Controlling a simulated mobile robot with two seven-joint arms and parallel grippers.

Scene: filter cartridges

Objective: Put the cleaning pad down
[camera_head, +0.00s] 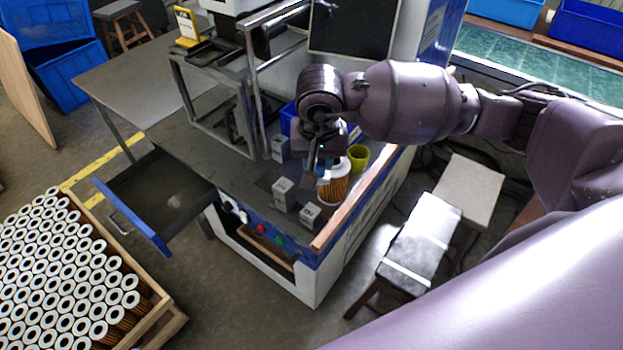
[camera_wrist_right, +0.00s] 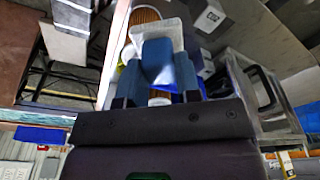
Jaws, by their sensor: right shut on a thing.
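My right gripper (camera_head: 316,166) points down over the workbench, close to a filter cartridge. In the right wrist view its blue fingers (camera_wrist_right: 158,62) are shut on a whitish pad, the cleaning pad (camera_wrist_right: 172,28). The pad is partly hidden by the fingers, and in the head view only a small pale part shows. The orange pleated filter cartridge (camera_head: 335,190) stands on the bench just beside the gripper. I cannot tell whether the pad touches it. My left gripper is not in view.
Several small grey boxes (camera_head: 283,194) stand on the bench near the gripper, with a yellow-green cup (camera_head: 358,157) behind the cartridge. A wooden rail (camera_head: 352,205) edges the bench. An open blue-fronted drawer (camera_head: 130,217) and a crate of cartridges (camera_head: 160,318) are at left.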

